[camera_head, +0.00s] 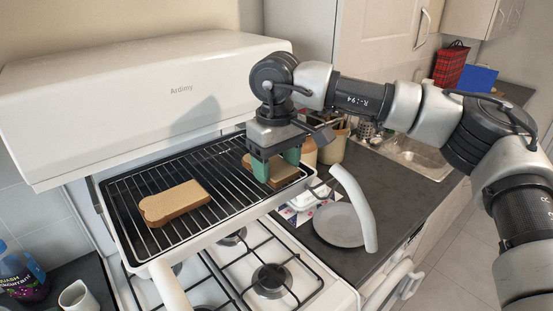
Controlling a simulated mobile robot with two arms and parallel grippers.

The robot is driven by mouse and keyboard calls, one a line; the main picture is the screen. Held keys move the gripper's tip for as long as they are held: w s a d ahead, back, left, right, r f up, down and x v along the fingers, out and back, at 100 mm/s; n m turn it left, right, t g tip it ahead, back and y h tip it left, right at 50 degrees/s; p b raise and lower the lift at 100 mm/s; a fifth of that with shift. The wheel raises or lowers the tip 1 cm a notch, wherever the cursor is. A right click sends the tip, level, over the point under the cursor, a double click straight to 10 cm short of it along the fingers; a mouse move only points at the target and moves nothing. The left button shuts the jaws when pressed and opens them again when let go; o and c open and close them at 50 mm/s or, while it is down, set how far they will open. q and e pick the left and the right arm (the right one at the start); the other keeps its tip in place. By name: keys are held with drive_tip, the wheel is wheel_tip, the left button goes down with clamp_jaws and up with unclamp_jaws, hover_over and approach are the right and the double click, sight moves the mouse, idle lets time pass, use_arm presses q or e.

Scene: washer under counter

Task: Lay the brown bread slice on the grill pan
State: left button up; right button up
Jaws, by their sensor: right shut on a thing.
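The grill pan (216,229) is pulled out under the white grill hood, with a dark wire rack (135,187) across it. One tan-brown bread slice (175,203) lies flat on the left half of the rack. My right gripper (276,172) points down over the right end of the rack, its green fingers shut on a second brown bread slice (284,174). The fingers partly hide that slice. It is low over the rack, and I cannot tell whether it touches the wires. My left gripper is not in view.
The white hood (150,100) stands behind and above the pan. A hob with burners (270,280) lies below. To the right, a grey plate (340,224) sits on the dark counter, with jars and a sink beyond. A bottle (22,272) stands lower left.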

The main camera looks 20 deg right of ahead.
drive_tip(key=shift+d+f, duration=0.1)
drive_tip(key=shift+f, duration=0.45)
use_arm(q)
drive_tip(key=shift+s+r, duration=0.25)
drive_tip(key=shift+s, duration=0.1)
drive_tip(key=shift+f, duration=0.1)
use_arm(e)
drive_tip(key=shift+f, duration=0.1)
drive_tip(key=o, duration=0.5)
drive_tip(key=shift+f, duration=0.1)
drive_tip(key=o, duration=0.5)
drive_tip(key=shift+c, duration=0.2)
